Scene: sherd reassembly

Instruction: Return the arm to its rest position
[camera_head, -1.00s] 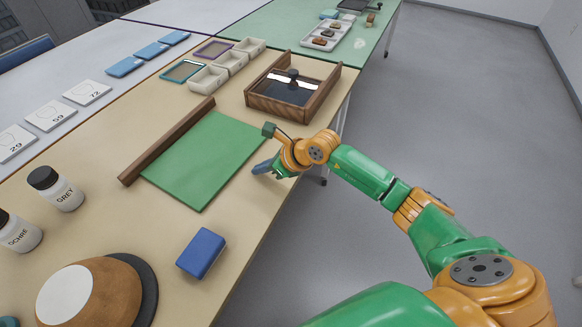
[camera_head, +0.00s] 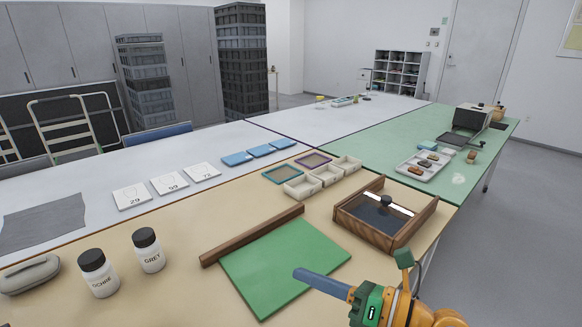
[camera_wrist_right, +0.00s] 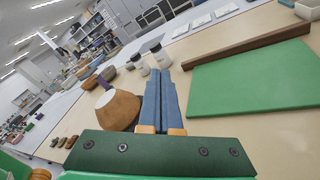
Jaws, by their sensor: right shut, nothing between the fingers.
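My right gripper (camera_head: 300,274) is at the lower right in the head view, above the front edge of the green mat (camera_head: 268,268). Its blue-grey fingers are together and point left, with nothing between them. In the right wrist view the shut fingers (camera_wrist_right: 160,75) point away over the tan table, between the brown and white pot (camera_wrist_right: 112,110) and the mat. Only the wrist end of my right arm shows in the head view. My left gripper is in neither view.
A wooden bar (camera_head: 252,236) lies along the mat's back edge. A wooden frame box (camera_head: 386,242) with a black-knobbed lid stands to the right. Two bottles, OCHRE (camera_head: 98,273) and GREY (camera_head: 149,250), stand left. White trays (camera_head: 326,175) sit behind. Grey floor is open at right.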

